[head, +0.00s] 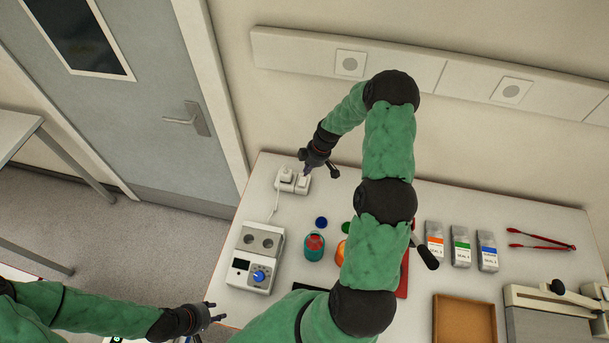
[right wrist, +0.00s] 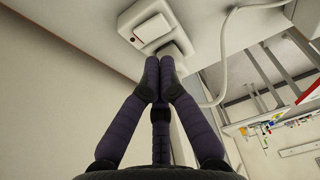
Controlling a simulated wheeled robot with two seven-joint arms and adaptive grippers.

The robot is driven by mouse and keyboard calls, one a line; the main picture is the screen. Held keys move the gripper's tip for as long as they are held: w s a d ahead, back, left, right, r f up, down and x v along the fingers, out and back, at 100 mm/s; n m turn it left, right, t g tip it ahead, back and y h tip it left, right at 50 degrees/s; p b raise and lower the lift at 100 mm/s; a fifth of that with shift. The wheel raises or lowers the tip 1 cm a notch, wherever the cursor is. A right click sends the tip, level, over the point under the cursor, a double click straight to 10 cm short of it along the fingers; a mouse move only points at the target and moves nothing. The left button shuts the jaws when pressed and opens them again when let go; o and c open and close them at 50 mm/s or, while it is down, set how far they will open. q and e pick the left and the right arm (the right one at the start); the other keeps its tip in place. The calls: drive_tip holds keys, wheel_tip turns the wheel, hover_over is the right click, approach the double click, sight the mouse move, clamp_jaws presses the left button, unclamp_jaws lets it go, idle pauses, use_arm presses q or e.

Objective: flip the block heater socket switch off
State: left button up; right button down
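The white socket unit (head: 289,186) sits at the back left of the table, with two raised white parts and a cable running toward the grey block heater (head: 254,260), which has a blue knob. My right gripper (head: 306,174) is at the socket's right part. In the right wrist view its dark fingers (right wrist: 160,65) are together and empty, tips over or against the socket (right wrist: 145,28); contact cannot be told. They partly hide one raised part, and the switch position is unclear. My left gripper (head: 216,312) is open and empty, near the table's front left edge.
A teal-green container (head: 314,247) with a red top stands right of the heater. Several labelled packets (head: 461,251), red tongs (head: 541,241) and a brown tray (head: 465,320) are further right. My right arm hides part of the middle table.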

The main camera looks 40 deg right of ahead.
drive_tip(key=shift+v, duration=2.4)
